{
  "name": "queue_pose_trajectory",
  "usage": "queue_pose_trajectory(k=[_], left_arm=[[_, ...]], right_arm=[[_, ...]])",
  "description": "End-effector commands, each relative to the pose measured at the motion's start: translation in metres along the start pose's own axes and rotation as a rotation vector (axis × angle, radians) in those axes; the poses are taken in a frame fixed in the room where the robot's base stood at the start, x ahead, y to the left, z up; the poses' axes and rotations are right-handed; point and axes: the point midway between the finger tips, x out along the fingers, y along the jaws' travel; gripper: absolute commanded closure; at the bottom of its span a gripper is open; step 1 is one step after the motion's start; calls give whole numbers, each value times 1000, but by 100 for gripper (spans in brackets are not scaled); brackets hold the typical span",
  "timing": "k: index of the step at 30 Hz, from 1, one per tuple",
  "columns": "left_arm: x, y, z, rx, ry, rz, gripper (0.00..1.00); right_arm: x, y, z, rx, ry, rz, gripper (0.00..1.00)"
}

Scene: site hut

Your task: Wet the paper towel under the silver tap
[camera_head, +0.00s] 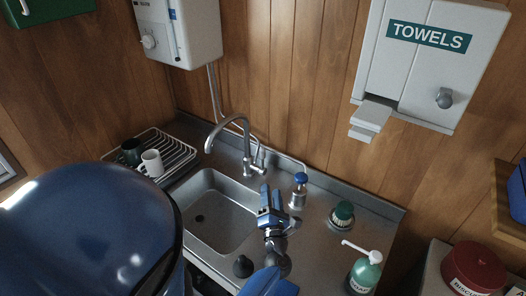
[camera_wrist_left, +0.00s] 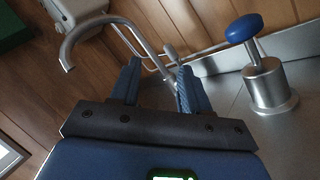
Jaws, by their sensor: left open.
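The silver tap (camera_head: 246,145) rises behind the sink (camera_head: 217,183), its curved spout hanging over the basin; it also shows at the upper left of the left wrist view (camera_wrist_left: 68,46). My left gripper (camera_head: 271,191) is above the sink's right edge, in front of the tap and left of the blue-topped silver fitting. In the left wrist view its two blue fingers (camera_wrist_left: 158,68) are apart with nothing between them. The towel dispenser (camera_head: 415,85) hangs on the wall at the upper right, with a pale grey piece (camera_head: 371,116) below its left side. I see no loose paper towel. My right gripper is out of view.
A dish rack (camera_head: 180,151) with a white mug (camera_head: 152,162) is left of the sink. A water heater (camera_head: 185,35) hangs above.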

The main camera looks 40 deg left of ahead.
Motion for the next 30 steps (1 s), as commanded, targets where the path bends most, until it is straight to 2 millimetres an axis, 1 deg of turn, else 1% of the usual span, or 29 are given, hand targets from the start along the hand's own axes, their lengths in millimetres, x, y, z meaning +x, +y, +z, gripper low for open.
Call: queue_pose_trajectory(k=[1,3,6,9,12,16,20,23,30], left_arm=[[20,-3,2,-122,51,21,54],[40,-9,-1,-282,121,43,54],[63,-17,-4,-473,207,74,54],[80,-23,-5,-618,272,100,54],[91,-28,-5,-714,316,118,54],[100,-31,-6,-777,347,132,54],[110,-31,-10,-791,355,137,54],[122,-31,-14,-789,354,137,54],[159,-31,-28,-787,353,137,54]], right_arm=[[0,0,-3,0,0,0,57],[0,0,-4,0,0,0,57],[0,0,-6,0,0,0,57],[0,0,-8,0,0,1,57],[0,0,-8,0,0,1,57],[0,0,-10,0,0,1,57],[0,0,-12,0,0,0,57],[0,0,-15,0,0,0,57],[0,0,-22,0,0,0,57]])
